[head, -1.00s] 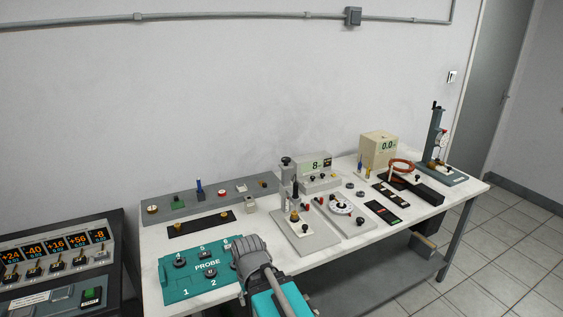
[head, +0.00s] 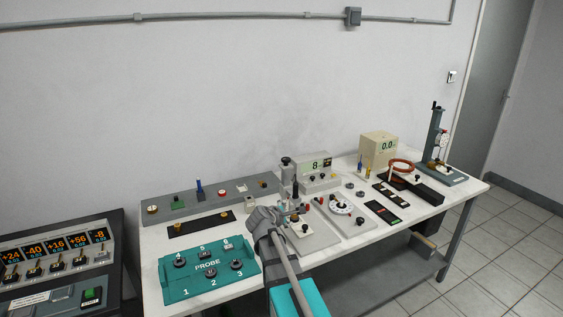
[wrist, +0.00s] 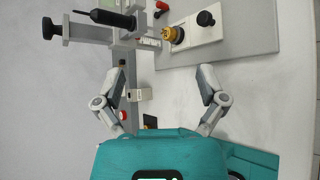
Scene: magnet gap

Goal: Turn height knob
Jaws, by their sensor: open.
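My gripper (head: 272,212) is above the bench beside a small stand on a grey plate (head: 322,236). In the wrist view my gripper (wrist: 160,76) has its two fingers wide apart with nothing between them. Ahead of the fingers is a white block bearing a brass knob (wrist: 173,34) and a black knob (wrist: 206,19). The stand's grey arm (wrist: 88,32) carries a black cylinder (wrist: 114,19), with another black knob (wrist: 48,28) at its left end. The fingers touch none of these. No label shows which one is the height knob. My arm partly hides the stand in the head view.
A teal probe board (head: 180,291) lies to the left of my gripper. A dial plate (head: 341,208) and a display box (head: 318,165) stand right of and behind the stand. A long grey rail (head: 235,189) runs along the back.

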